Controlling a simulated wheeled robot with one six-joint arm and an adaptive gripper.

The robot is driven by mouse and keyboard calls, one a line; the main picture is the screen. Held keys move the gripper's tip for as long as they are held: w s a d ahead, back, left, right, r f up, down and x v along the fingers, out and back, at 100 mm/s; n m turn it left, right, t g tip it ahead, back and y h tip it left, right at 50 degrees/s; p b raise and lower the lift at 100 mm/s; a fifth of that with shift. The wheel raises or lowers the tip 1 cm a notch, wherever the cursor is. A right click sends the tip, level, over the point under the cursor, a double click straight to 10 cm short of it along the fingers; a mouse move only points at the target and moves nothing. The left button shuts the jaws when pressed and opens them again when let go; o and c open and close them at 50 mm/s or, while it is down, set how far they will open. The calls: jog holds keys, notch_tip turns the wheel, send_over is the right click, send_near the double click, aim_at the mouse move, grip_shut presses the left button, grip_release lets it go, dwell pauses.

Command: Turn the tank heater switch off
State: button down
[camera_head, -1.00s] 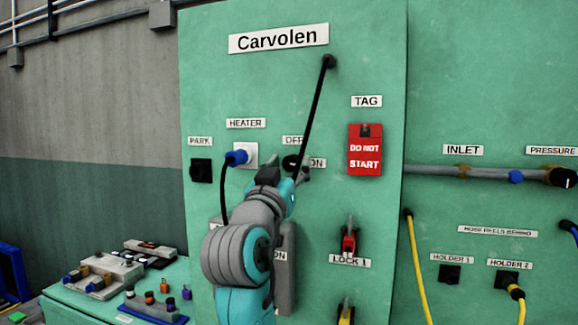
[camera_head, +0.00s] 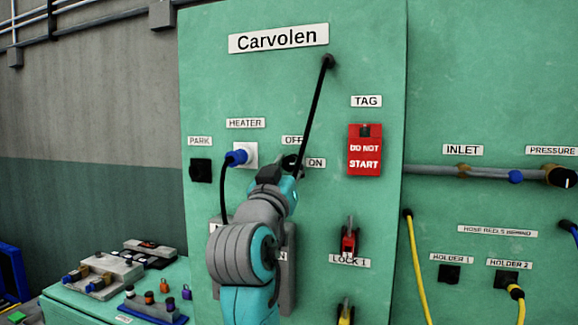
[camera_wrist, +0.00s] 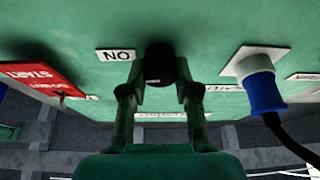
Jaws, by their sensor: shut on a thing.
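The heater switch is a black round knob (camera_head: 291,161) on the green panel, between the OFF label (camera_head: 292,140) at its upper side and the ON label (camera_head: 315,162) at its right. My gripper (camera_head: 289,170) reaches it from below and hides part of it. In the wrist view, which is upside down, the knob (camera_wrist: 160,64) sits between the two fingers of my gripper (camera_wrist: 160,88), which are shut on it. The knob's pointing direction cannot be told. The heater socket (camera_head: 250,153) with a blue plug (camera_head: 236,157) is left of the knob.
A black cable (camera_head: 314,115) runs down the panel close to the knob. A red DO NOT START tag (camera_head: 365,150) hangs to the right, above a red lock (camera_head: 349,241). A black PARK socket (camera_head: 201,170) is at far left. A bench (camera_head: 70,305) with devices stands lower left.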

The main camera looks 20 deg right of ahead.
jog(key=n+y, duration=0.1)
jog(key=n, duration=0.2)
jog(key=n+t+y, duration=0.1)
jog(key=n, duration=0.1)
jog(key=shift+n+y, duration=0.3)
jog(key=shift+n, duration=0.1)
jog(key=n+y, duration=0.1)
jog(key=n, duration=0.2)
jog(key=n+y, duration=0.2)
jog(key=n, duration=0.1)
jog(key=n+y, duration=0.1)
jog(key=n, duration=0.1)
jog(key=n+y, duration=0.1)
jog(key=n, duration=0.2)
jog(key=shift+r+g, duration=0.1)
jog(key=shift+g, duration=0.2)
jog(key=shift+n+g+y, duration=0.5)
jog(key=shift+n+g, duration=0.2)
jog(key=shift+n, duration=1.5)
jog(key=c, duration=0.8)
grip_release()
jog(key=shift+c, duration=0.2)
